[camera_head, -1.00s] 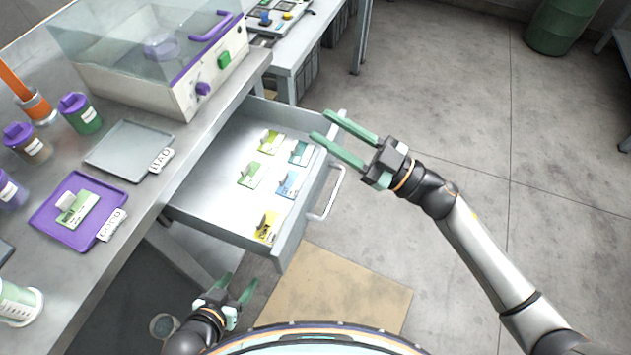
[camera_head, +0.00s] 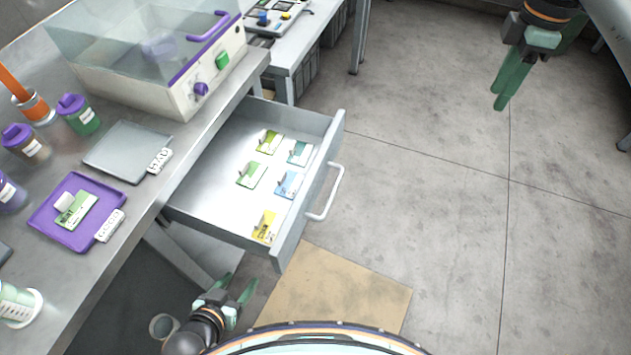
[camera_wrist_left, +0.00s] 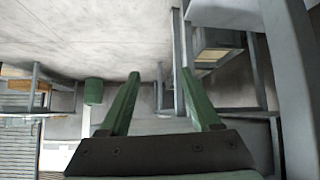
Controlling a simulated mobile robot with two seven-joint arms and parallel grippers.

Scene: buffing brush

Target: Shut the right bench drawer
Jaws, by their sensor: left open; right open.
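The bench drawer (camera_head: 225,190) stands pulled out from the bench, with a pale handle (camera_head: 327,194) on its front. Several small green, blue and yellow cards, such as the yellow one (camera_head: 264,224), lie inside it. My right gripper (camera_head: 504,92) is open and empty at the upper right, well away from the drawer, with its fingers pointing down in the picture. My left gripper (camera_head: 235,286) is open and empty below the drawer's near corner. Its two green fingers also show in the left wrist view (camera_wrist_left: 160,103), with nothing between them.
The bench top holds a purple tray (camera_head: 47,222), a grey tray (camera_head: 103,158), jars (camera_head: 78,114) and a clear-lidded machine (camera_head: 190,95). A second table (camera_head: 290,52) stands behind. A tan mat (camera_head: 340,296) lies on the floor. The floor right of the drawer is clear.

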